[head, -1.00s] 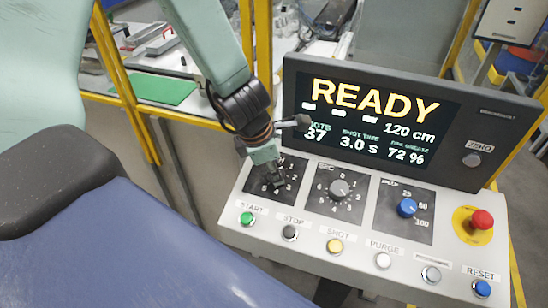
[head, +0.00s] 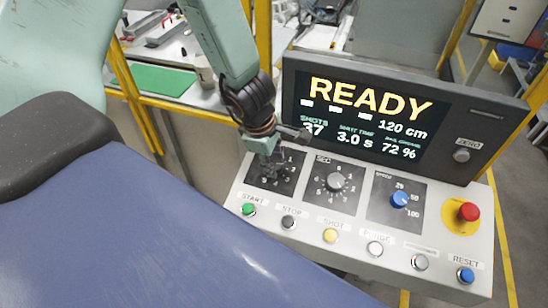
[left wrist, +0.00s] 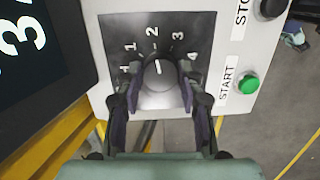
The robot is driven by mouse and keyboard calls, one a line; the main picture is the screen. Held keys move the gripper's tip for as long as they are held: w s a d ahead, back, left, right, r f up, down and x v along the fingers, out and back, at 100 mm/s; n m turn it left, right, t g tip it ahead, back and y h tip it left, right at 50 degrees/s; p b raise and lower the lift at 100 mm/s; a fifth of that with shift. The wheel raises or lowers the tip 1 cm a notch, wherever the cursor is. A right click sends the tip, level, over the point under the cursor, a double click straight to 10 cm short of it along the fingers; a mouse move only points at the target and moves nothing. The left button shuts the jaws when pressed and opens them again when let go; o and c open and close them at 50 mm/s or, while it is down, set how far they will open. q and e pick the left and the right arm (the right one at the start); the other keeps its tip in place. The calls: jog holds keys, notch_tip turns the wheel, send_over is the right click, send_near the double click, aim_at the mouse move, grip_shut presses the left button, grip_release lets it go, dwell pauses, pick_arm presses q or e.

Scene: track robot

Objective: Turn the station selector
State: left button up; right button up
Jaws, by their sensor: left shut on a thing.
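The station selector is a round dark grey knob (left wrist: 158,72) with a white pointer mark, on a dark dial plate (left wrist: 185,28) with numbers around it. In the left wrist view the pointer is towards the 2. My left gripper (left wrist: 159,86) has one finger on each side of the knob and is shut on it. In the head view my left gripper (head: 265,172) is over the leftmost dial of the sloped console (head: 310,212) and hides the knob there. My right gripper is not in view.
Next to it are a grey SEC knob (head: 335,181) and a blue speed knob (head: 400,200). Below is a row of buttons with a green START button (head: 248,209). A red emergency button (head: 468,211) is at the right. The screen (head: 375,115) stands behind, reading READY.

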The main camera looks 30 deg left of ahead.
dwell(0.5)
pick_arm(q)
jog(key=o, duration=1.2)
jog(key=shift+n, duration=0.3)
